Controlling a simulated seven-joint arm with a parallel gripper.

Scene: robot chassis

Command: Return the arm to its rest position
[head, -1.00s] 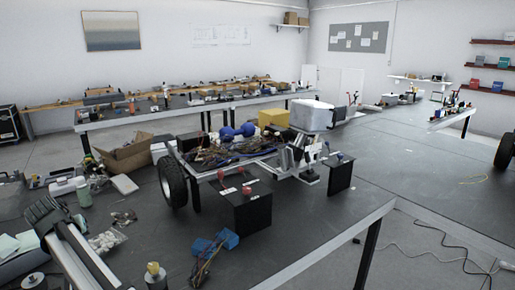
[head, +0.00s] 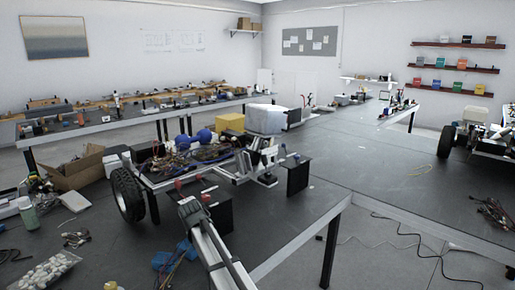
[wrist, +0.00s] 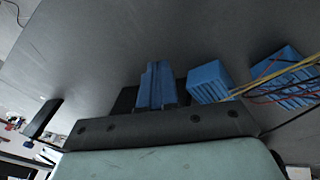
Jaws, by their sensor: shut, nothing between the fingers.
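My arm (head: 211,240) shows in the head view as a white link with a dark upper end, rising from the bottom edge in front of the chassis. My gripper (wrist: 157,85) shows in the wrist view as two blue fingers, shut together with nothing between them. In the head view I cannot make out the fingers. Two ribbed blue blocks (wrist: 209,82) with thin coloured wires lie to the right of the fingers in the wrist view, apart from them. In the head view the blue blocks (head: 163,259) lie on the table just left of my arm.
A wheeled robot chassis (head: 190,160) stands on the dark table behind my arm. A black box (head: 219,218) is partly hidden by the arm. An open cardboard box (head: 75,173), a green bottle (head: 28,216) and a bag of white pieces (head: 48,270) lie left.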

